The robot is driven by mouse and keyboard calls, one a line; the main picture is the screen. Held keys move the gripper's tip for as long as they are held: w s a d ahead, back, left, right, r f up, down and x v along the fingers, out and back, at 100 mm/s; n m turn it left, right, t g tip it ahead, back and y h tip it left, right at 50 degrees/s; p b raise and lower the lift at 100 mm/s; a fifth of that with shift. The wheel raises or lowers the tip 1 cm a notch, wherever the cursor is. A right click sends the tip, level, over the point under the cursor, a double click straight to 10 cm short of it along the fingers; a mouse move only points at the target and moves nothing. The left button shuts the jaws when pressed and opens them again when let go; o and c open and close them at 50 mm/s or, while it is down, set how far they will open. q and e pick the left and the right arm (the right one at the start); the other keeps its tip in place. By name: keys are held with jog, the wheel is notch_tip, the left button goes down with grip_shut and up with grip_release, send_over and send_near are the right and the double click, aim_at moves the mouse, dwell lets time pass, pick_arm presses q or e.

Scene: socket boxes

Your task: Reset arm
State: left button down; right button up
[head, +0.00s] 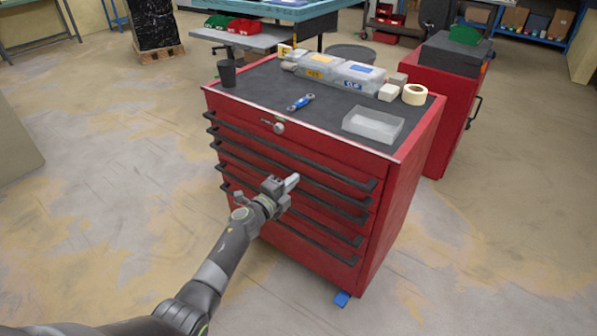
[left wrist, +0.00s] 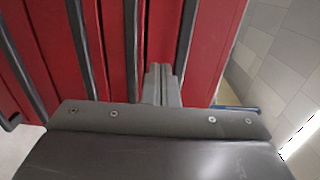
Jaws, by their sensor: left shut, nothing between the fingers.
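My left gripper (head: 291,183) is in front of the red drawer cabinet (head: 411,187), at the height of its middle drawers. In the left wrist view the two fingers of my left gripper (left wrist: 161,72) are together with nothing between them, pointing at the red drawer fronts and dark handles. I cannot tell whether the fingertips touch the cabinet. All the drawers look shut. My right gripper does not show in either view.
On the cabinet's dark top stand a clear empty box (head: 373,125), a blue tool (head: 300,102), a dark cup (head: 227,73), a tape roll (head: 414,94) and lidded boxes (head: 358,75). A second red cabinet (head: 448,108) stands behind right. The floor at left is clear.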

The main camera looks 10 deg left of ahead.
pick_arm(q)
jog(key=p+v, duration=0.1)
jog(key=v, duration=0.5)
jog(key=s+a+f+n+g+y+p, duration=0.1)
jog(key=s+a+f+n+g+y, duration=0.15)
jog(key=s+f+n, duration=0.45)
jog(key=s+a+f+n+g+y, duration=0.2)
jog(key=s+a+f+n, duration=0.15)
jog(key=s+f, duration=0.75)
jog(key=s+a+f+n+g+y+p, duration=0.15)
jog(key=s+a+f+n+y, duration=0.35)
jog(key=f, duration=0.6)
jog(key=s+f+n+g, duration=0.2)
jog(key=s+f+g, duration=0.1)
jog(key=s, duration=0.8)
jog(key=s+f+n+g+h, duration=0.1)
jog(key=s+f+n+g, duration=0.2)
jog(key=s, duration=0.9)
jog(key=s+d+f+n+g, duration=0.1)
jog(key=s+f, duration=0.5)
jog(key=s, duration=0.6)
jog(key=shift+s+n+g+h+p, duration=0.15)
jog(key=shift+n+g+h+p, duration=0.2)
jog(key=shift+n+g, duration=0.65)
jog(key=shift+d+m, duration=0.15)
jog(key=shift+m, duration=0.1)
